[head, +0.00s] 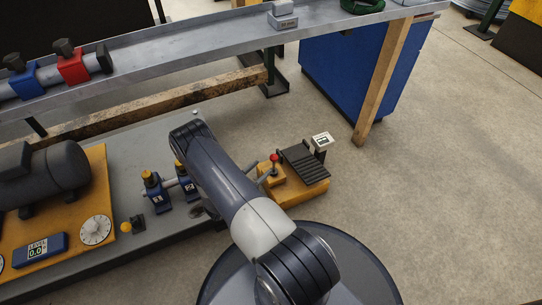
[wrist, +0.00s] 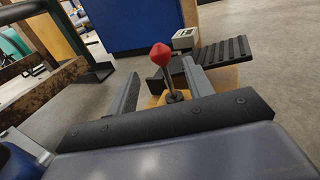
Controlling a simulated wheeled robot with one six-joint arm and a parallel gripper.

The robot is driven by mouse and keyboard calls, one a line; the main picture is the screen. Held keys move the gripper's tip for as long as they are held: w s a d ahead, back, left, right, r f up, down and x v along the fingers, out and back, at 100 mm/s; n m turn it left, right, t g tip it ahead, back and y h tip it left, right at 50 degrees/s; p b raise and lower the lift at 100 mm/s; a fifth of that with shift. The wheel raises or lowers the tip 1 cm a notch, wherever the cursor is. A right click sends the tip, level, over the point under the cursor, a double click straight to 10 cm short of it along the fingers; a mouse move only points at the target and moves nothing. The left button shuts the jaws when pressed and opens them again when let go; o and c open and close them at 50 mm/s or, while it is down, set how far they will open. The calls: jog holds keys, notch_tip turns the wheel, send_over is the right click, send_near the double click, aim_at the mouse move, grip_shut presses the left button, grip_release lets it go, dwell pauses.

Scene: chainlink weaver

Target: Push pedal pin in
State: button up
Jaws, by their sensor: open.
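The pedal pin shows in the head view as a red knob (head: 274,158) on a short stem, upright in a yellow block. In the wrist view the red knob (wrist: 161,54) and its metal stem (wrist: 171,88) stand between the fingers of my gripper (wrist: 161,72), seemingly just beyond them. My gripper is open, with a gap on each side of the pin and nothing held. The black ribbed pedal (head: 308,160) lies right of the pin on a yellow base (head: 299,189). The pin's lower end is hidden in the block.
A small white display box (head: 322,140) stands behind the pedal. Blue clamps (head: 155,190) on a rod and a motor (head: 45,178) are to the left. A metal rail (head: 200,50) on wooden posts (head: 384,80) and a blue cabinet (head: 345,70) are behind. Floor at right is clear.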

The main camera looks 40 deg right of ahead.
aim_at(274, 158)
jog(key=d, duration=0.2)
jog(key=w+d+b, duration=0.1)
jog(key=d, duration=0.2)
jog(key=d+b, duration=0.1)
jog(key=d, duration=0.2)
jog(key=shift+w+d, duration=0.15)
jog(key=shift+c, duration=0.3)
grip_shut()
